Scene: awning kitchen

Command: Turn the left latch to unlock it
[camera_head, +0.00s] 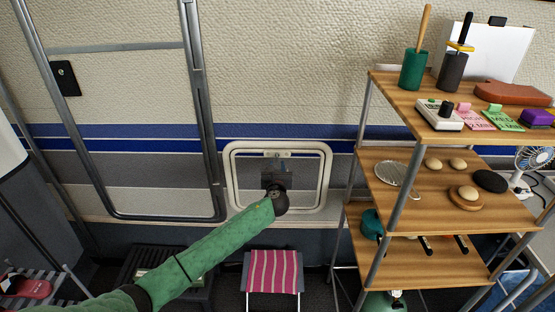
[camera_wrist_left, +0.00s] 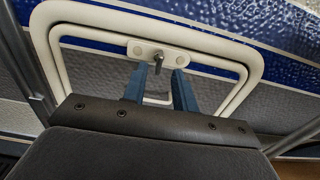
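A small latch (camera_head: 277,154) sits on the top inner edge of the white-framed hatch (camera_head: 326,185) in the caravan wall. In the left wrist view the latch is a cream plate (camera_wrist_left: 142,49) with a dark metal turning handle (camera_wrist_left: 158,74) pointing down. It is the only latch I see on this hatch. My left gripper (camera_head: 275,170) is in front of the hatch, just below the latch. In the left wrist view its two blue-grey fingers (camera_wrist_left: 160,80) are apart, with the handle showing between their tips. Contact cannot be told. My right gripper is out of view.
A wooden shelf unit (camera_head: 440,205) loaded with small items stands close on the right. A grey-framed door (camera_head: 205,110) with a black handle plate (camera_head: 64,78) is on the left. A pink striped stool (camera_head: 273,270) stands below the hatch.

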